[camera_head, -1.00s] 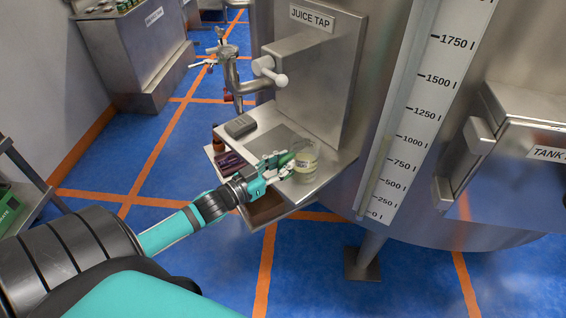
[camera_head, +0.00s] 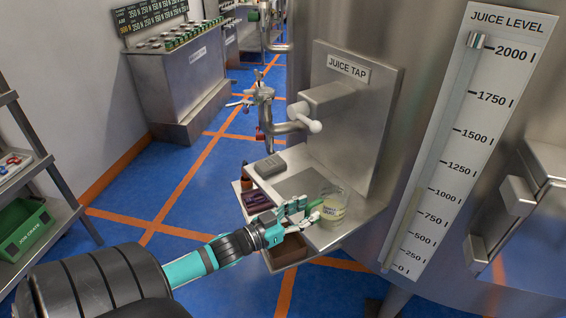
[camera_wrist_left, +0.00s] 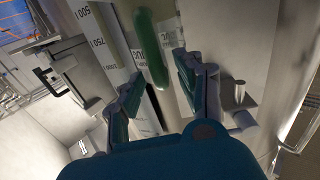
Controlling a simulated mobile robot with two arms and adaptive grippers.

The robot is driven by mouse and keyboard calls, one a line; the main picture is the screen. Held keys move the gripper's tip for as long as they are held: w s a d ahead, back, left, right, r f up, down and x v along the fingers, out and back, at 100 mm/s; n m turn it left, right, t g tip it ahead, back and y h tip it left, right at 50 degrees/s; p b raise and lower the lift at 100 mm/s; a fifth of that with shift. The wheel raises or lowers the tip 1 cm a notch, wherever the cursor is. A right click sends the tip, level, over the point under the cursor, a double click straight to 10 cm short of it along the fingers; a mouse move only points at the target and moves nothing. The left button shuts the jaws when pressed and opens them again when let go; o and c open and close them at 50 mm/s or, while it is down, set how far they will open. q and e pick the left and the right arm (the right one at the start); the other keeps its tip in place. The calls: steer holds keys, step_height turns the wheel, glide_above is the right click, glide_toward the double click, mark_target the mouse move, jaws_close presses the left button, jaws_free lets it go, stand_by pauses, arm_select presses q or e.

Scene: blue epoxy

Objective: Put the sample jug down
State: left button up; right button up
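The sample jug (camera_head: 333,208), clear with pale yellow-green contents, a label and a green handle, stands upright on the steel shelf (camera_head: 345,226) under the juice tap (camera_head: 312,125). My left gripper (camera_head: 298,210) is at the jug's left, by the handle. In the left wrist view the green handle (camera_wrist_left: 150,52) lies between the two spread fingers (camera_wrist_left: 158,88), with gaps on both sides. The gripper is open and holds nothing. My right gripper is not in view.
A grey block (camera_head: 270,166) sits at the shelf's back left. Small dark items (camera_head: 257,201) lie in a tray beside the shelf. The tank with its level scale (camera_head: 445,190) stands close on the right. A rack with a green crate (camera_head: 24,230) is at the left.

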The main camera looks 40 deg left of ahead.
arm_select(q)
steer(key=v, duration=1)
steer(key=shift+b, duration=0.3)
steer(key=s+a+f+n+g+y, duration=0.1)
steer(key=s+f+g+y, duration=0.15)
steer(key=f, duration=0.85)
steer(key=s+a+f+n+g+y, duration=0.1)
steer(key=s+a+f+g, duration=0.15)
steer(key=f, duration=0.75)
steer(key=s+a+f+n+g+y, duration=0.15)
steer(key=s+f, duration=0.25)
steer(key=f, duration=0.7)
steer(key=s+d+f+m+g, duration=0.3)
steer(key=s+d+f+g, duration=0.7)
steer(key=s+d+f, duration=0.8)
steer(key=s+f, duration=0.3)
steer(key=shift+d+f+h, duration=0.15)
steer(key=shift+d+h, duration=0.1)
steer(key=shift+h, duration=0.05)
steer(key=shift+o, duration=0.6)
